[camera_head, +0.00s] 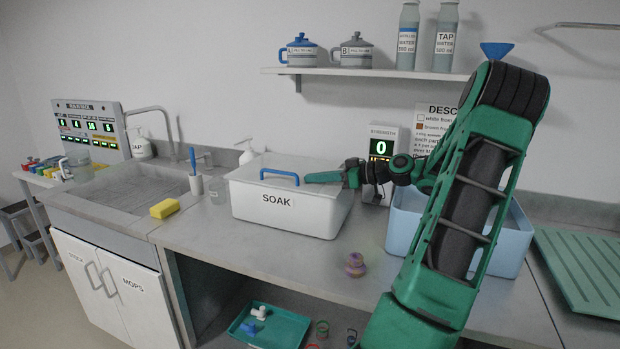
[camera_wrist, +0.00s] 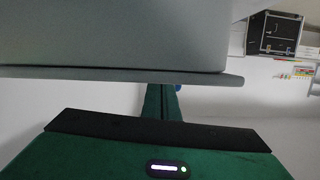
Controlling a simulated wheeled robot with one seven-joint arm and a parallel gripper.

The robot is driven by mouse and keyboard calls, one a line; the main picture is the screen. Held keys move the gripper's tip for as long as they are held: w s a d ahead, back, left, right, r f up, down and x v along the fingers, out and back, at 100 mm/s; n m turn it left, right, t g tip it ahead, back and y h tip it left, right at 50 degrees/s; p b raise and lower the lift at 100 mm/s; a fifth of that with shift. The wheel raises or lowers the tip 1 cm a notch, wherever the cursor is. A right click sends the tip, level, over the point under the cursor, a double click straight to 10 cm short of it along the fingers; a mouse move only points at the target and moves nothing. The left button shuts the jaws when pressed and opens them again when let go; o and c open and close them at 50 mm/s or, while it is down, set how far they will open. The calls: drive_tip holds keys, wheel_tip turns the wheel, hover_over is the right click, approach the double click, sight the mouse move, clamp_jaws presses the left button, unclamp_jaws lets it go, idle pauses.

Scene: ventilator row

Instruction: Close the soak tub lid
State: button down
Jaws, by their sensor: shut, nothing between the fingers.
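The soak tub (camera_head: 270,212) is a white box with a SOAK label on the counter, left of centre. Its pale lid (camera_head: 300,165) with a blue handle (camera_head: 279,177) lies over the top, looking flat; I cannot tell whether it is fully seated. My gripper (camera_head: 308,178) is shut and empty, at the lid's right front part, right of the handle; contact is unclear. In the wrist view my gripper's shut fingers (camera_wrist: 160,103) reach up to a grey slab edge (camera_wrist: 110,75), with a small blue bit beside them.
A blue open bin (camera_head: 405,225) stands right of the tub, behind my arm. A sink (camera_head: 125,190) and yellow sponge (camera_head: 164,208) are at left. A small purple-brown object (camera_head: 355,264) lies in front. A shelf (camera_head: 370,72) with pots and bottles hangs above.

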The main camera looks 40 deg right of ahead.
drive_tip(key=shift+a+f, duration=0.15)
drive_tip(key=shift+f, duration=0.25)
drive_tip(key=shift+r, duration=0.1)
drive_tip(key=shift+r, duration=0.4)
drive_tip(key=r, duration=0.2)
drive_tip(key=a+r, duration=0.1)
drive_tip(key=r, duration=0.1)
drive_tip(key=shift+w+r, duration=0.1)
drive_tip(key=a+r, duration=0.6)
drive_tip(key=a, duration=0.4)
drive_tip(key=shift+s+a+r, duration=0.2)
drive_tip(key=shift+a+r, duration=0.05)
